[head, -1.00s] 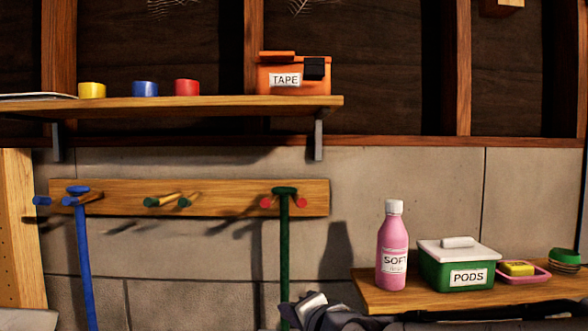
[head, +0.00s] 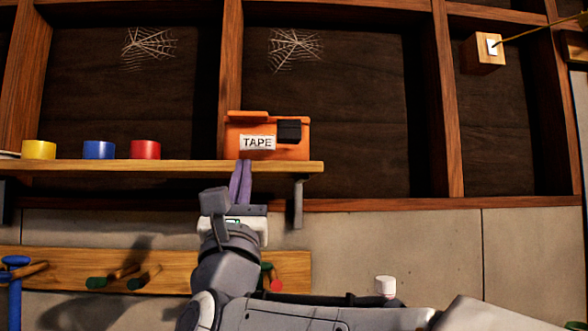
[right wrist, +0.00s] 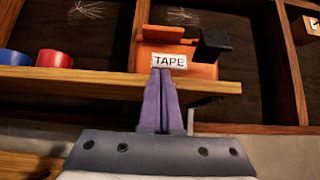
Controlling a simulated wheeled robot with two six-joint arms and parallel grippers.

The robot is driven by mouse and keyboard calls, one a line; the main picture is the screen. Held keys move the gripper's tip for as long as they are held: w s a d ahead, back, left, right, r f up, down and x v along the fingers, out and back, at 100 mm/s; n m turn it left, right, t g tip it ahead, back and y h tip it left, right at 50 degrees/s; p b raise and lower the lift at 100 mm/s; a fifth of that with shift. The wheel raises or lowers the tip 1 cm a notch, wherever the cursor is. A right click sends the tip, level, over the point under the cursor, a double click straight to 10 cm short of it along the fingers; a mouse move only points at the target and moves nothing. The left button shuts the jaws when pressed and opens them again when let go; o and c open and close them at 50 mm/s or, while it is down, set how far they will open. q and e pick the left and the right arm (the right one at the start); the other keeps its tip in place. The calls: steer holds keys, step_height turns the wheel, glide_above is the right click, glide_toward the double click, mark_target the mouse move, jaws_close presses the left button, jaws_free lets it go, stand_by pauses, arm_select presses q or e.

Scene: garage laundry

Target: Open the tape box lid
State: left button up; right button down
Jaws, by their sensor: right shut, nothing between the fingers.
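The orange tape box (head: 293,153) stands at the right end of the wooden shelf, with a white TAPE label and a black block-shaped part on its upper front right. Its lid looks closed. The box also shows in the right wrist view (right wrist: 197,70). My right gripper (head: 241,165) has its purple fingers together with nothing between them. The fingertips point up just in front of the shelf edge, below the label. In the right wrist view the fingertips (right wrist: 161,72) overlap the bottom of the label; I cannot tell whether they touch the box. My left gripper is not in view.
The wooden shelf (head: 190,167) holds yellow (head: 39,150), blue (head: 99,150) and red (head: 146,149) rolls left of the box. A shelf bracket (head: 298,203) hangs right of my gripper. Below is a peg board (head: 60,268). The space right of the box is open.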

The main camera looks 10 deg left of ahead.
mark_target(248, 119)
steer(key=p+x, duration=0.3)
steer(key=x, duration=0.2)
steer(key=shift+r+p, duration=0.3)
steer(key=shift+r, duration=0.1)
steer(key=shift+s+d+r+p, duration=0.1)
steer(key=shift+s+r+p, duration=0.05)
steer(key=shift+r+p, duration=1.25)
steer(key=shift+r, duration=0.1)
